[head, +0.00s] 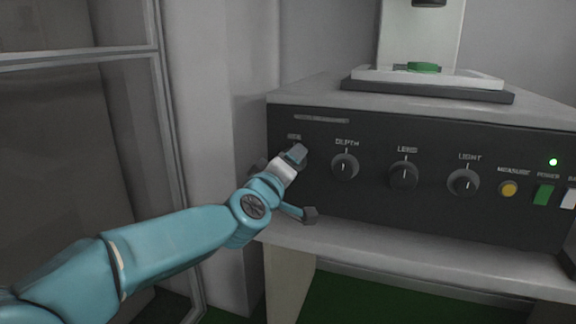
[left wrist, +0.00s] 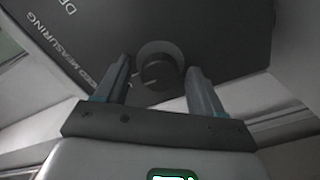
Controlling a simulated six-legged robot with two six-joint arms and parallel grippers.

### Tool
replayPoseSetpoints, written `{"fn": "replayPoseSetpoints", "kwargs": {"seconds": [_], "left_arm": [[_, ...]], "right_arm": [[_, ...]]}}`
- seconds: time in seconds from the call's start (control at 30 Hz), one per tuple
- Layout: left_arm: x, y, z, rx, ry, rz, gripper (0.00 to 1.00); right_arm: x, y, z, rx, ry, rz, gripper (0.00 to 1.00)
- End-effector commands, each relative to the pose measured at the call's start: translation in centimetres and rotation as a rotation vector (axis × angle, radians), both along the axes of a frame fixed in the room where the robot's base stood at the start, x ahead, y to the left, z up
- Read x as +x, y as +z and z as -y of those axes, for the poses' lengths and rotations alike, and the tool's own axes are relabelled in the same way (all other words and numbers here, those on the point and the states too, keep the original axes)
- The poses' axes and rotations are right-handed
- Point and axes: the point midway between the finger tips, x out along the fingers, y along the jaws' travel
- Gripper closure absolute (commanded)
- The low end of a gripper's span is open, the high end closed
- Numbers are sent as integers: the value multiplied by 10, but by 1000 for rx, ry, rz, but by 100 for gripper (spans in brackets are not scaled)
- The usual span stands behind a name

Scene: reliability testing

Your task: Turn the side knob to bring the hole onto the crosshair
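My left gripper (head: 297,155) is at the left end of the dark front panel, in front of its leftmost knob, whose small label is too blurred to read. In the head view the gripper mostly hides that knob. In the left wrist view a round dark knob (left wrist: 158,72) with a pale ring lies between the tips of my left gripper (left wrist: 157,78). The fingers stand apart, one on each side, with visible gaps to the knob. The hole and the crosshair cannot be made out. My right gripper is in neither view.
To the right on the panel are the DEPTH knob (head: 345,167), another knob (head: 404,174), the LIGHT knob (head: 463,182), a yellow MEASURE button (head: 508,189) and a green POWER switch (head: 544,194). A green lamp is lit. The machine stands on a pale table (head: 400,257).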

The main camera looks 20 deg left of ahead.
Motion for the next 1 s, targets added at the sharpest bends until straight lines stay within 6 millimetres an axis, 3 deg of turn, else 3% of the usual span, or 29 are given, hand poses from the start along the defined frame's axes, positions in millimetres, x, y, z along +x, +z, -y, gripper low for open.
{"fn": "replayPoseSetpoints", "kwargs": {"seconds": [0.37, 0.47, 0.8, 1.0], "left_arm": [[-9, 2, 0, 1, 0, 2, 33], [-26, 2, -1, 1, 0, 2, 33], [-116, 3, -4, 1, -1, 2, 33], [-151, 3, -5, -1, -1, 2, 33]], "right_arm": [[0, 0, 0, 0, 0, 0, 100], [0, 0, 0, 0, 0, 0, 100], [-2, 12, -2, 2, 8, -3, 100], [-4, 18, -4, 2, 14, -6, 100]]}}
